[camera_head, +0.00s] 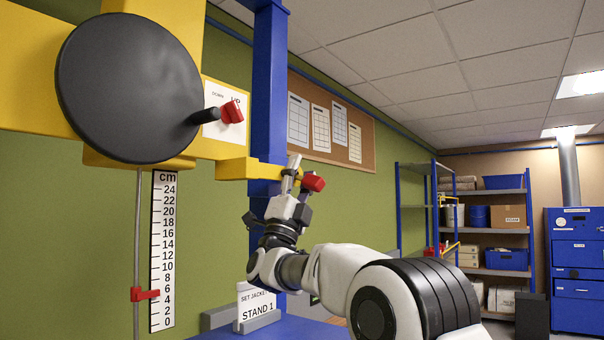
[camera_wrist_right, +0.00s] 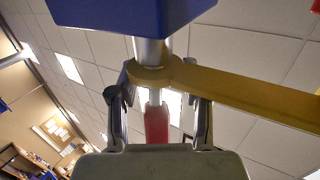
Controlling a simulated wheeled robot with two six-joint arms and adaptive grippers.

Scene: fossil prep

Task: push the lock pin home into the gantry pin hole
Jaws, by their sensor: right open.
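The lock pin shows a red grip (camera_head: 313,182) at the end of the yellow bracket (camera_head: 240,169) in the head view. In the right wrist view its red grip (camera_wrist_right: 156,124) hangs from a thin metal shank, below a yellow ring (camera_wrist_right: 152,76) and a silver cylinder (camera_wrist_right: 152,50) under a blue block (camera_wrist_right: 130,12). My right gripper (camera_head: 296,192) is open at the bracket. Its fingers (camera_wrist_right: 158,95) stand on either side of the pin, apart from the red grip. The pin hole itself and how deep the pin sits cannot be made out. My left gripper is out of view.
A blue column (camera_head: 269,85) stands behind the bracket. A centimetre scale (camera_head: 163,250) and a STAND 1 sign (camera_head: 257,311) are below. Blue shelves (camera_head: 490,230) stand far right.

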